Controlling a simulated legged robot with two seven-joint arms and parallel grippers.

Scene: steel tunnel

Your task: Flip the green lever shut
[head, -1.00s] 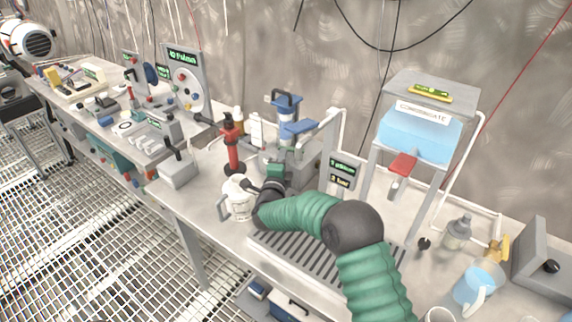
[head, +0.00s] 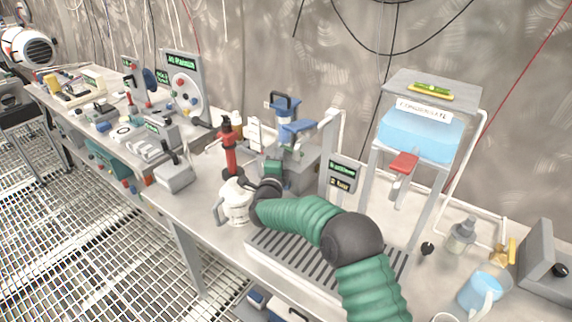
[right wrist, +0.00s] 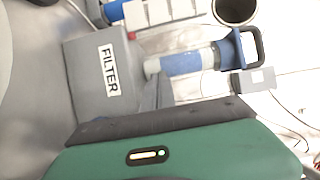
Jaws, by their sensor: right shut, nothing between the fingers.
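I cannot make out a green lever in either view. The only green block at the work area seems to be my right gripper (head: 273,168), which partly hides the grey unit (head: 305,170) behind it. In the right wrist view, my gripper's green body and dark front edge fill the bottom. Just past it stand a grey box marked FILTER (right wrist: 105,75) and a blue cylinder with a dark blue handle (right wrist: 190,62). The blue filter part also shows in the head view (head: 285,112), with a blue lever (head: 298,127) beside it. The right gripper is shut and empty. My left gripper is not in view.
A red hand pump (head: 228,150) and a white jug (head: 236,205) stand left of my right gripper. A water tank marked CONDENSATE (head: 420,130) with a red lever (head: 403,163) stands right. A slotted drain tray (head: 290,262) lies below my arm.

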